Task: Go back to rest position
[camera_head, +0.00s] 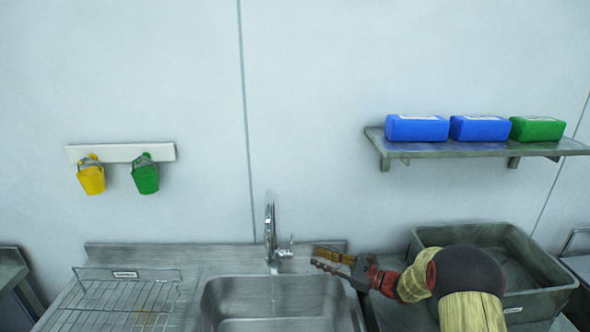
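My gripper (314,256) is at the end of my arm, which reaches in from the lower right. It is over the right rear part of the sink, pointing left toward the faucet. Its two fingers look apart, with nothing visible between them. The arm bends just left of and in front of the grey tub, covering part of it.
A steel sink (225,303) has a faucet (270,235) behind it and a wire rack (110,305) at left. A grey tub (548,283) stands at right. A wall shelf (450,150) holds blue and green packages.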

